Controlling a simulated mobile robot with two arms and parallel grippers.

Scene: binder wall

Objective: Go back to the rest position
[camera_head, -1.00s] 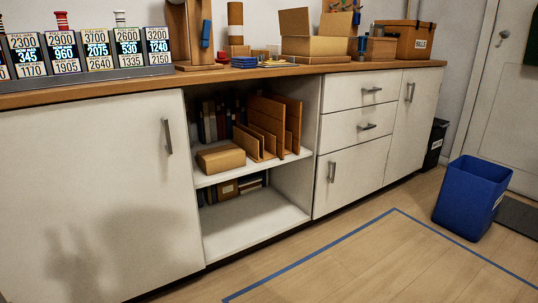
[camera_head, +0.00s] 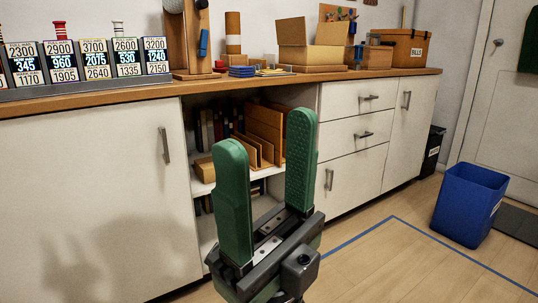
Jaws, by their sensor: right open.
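My right gripper (camera_head: 267,170) has two green padded fingers and a dark body. It stands upright in the lower middle of the head view, fingers spread apart, with nothing between them. It is in front of the open cabinet shelf (camera_head: 203,188) and hides part of it. Behind it, wooden dividers (camera_head: 264,128) and a cardboard box (camera_head: 204,169) on the shelf show in part. My left gripper is not in view.
A wooden counter (camera_head: 110,92) runs above white cabinets. It bears number displays (camera_head: 62,62), an open cardboard box (camera_head: 308,46) and an orange-brown bills box (camera_head: 402,48). A blue bin (camera_head: 470,204) stands on the floor at right. Floor around the blue tape (camera_head: 350,240) is clear.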

